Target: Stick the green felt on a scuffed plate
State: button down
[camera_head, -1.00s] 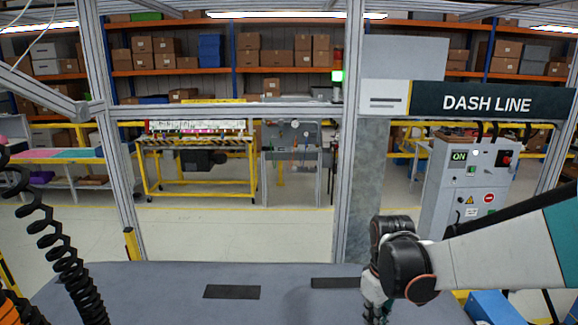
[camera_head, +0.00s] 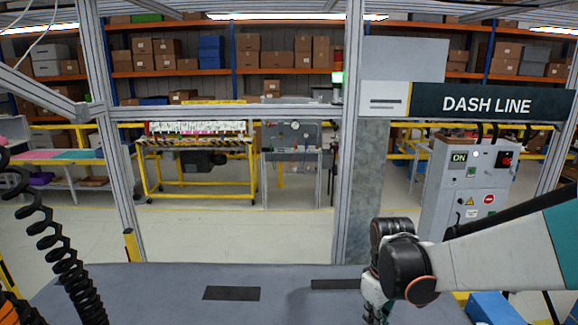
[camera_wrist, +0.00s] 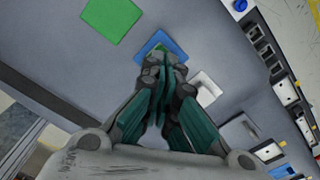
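A flat green square (camera_wrist: 110,17), which looks like the green felt, lies on the grey work surface (camera_wrist: 70,70) at the top of the wrist view. A blue square piece (camera_wrist: 149,43) lies by my fingertips, partly hidden by them. A pale, plate-like piece (camera_wrist: 207,86) lies just right of the fingers. I cannot make out scuffs on any piece. My gripper (camera_wrist: 167,62) points at the surface with its fingertips together, and no held object shows. In the head view my gripper (camera_head: 375,318) hangs down at the bottom, right of centre, cut by the frame edge.
Two dark strips (camera_head: 232,293) (camera_head: 334,284) lie on the table in the head view. Frame posts (camera_head: 352,180) rise behind the table. A row of sockets and switches (camera_wrist: 275,65) runs along the right of the wrist view. A blue box (camera_head: 492,306) stands at bottom right.

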jog(key=shift+f+b, duration=0.95)
jog(key=shift+f, duration=0.1)
dwell(0.9)
dwell(0.5)
notch_tip(320, 180, up, 8)
jog(key=p, duration=0.5)
dwell(0.3)
jog(key=s+r+m+t, duration=0.3)
jog(key=s+r+t, duration=0.15)
jog(key=s, duration=0.35)
jog(key=s+r+m+t, duration=0.3)
jog(key=s+r, duration=0.2)
jog(key=s, duration=0.2)
notch_tip(320, 180, down, 30)
jog(key=b, duration=2.9)
jog(key=shift+b, duration=0.3)
